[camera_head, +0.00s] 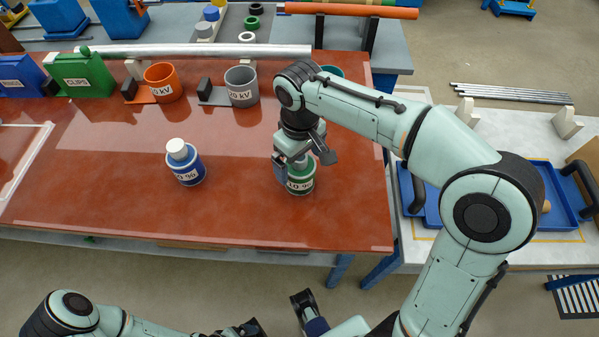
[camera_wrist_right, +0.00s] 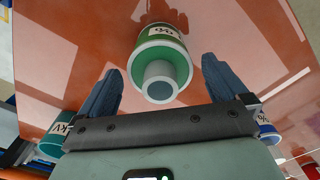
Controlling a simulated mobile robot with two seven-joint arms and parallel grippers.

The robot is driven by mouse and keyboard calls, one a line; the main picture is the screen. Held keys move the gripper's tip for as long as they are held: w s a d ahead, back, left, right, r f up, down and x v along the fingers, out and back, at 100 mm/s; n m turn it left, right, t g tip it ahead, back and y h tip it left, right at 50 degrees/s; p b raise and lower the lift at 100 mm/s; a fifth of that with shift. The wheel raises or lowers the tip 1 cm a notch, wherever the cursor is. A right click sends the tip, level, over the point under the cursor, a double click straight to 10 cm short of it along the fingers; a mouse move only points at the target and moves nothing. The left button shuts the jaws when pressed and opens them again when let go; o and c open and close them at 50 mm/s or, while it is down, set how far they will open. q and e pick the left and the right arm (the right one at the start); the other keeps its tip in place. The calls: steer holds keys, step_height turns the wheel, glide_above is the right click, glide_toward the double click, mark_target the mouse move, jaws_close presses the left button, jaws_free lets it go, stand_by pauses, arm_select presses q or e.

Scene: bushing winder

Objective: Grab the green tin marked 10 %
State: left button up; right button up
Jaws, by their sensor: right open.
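The green tin (camera_head: 301,184) stands upright near the front edge of the red-brown table, right of the middle. Its white label is partly readable, ending in "0 %", with the first characters unclear. My right gripper (camera_head: 299,163) is over its top from above, fingers open. A blue tin (camera_head: 187,168) with a white cap stands to the left. My left arm is low at the bottom left; its jaw state is unclear.
An orange cup (camera_head: 163,83), a grey cup (camera_head: 241,86) and a green box (camera_head: 82,75) stand along the back, before a long silver tube (camera_head: 200,50). A blue tray (camera_head: 560,188) lies on the right-hand bench. The table between the tins is clear.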

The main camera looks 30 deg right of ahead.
steer(key=shift+f, duration=0.5)
steer(key=shift+r, duration=0.1)
steer(key=c, duration=1.1)
steer(key=shift+c, duration=0.2)
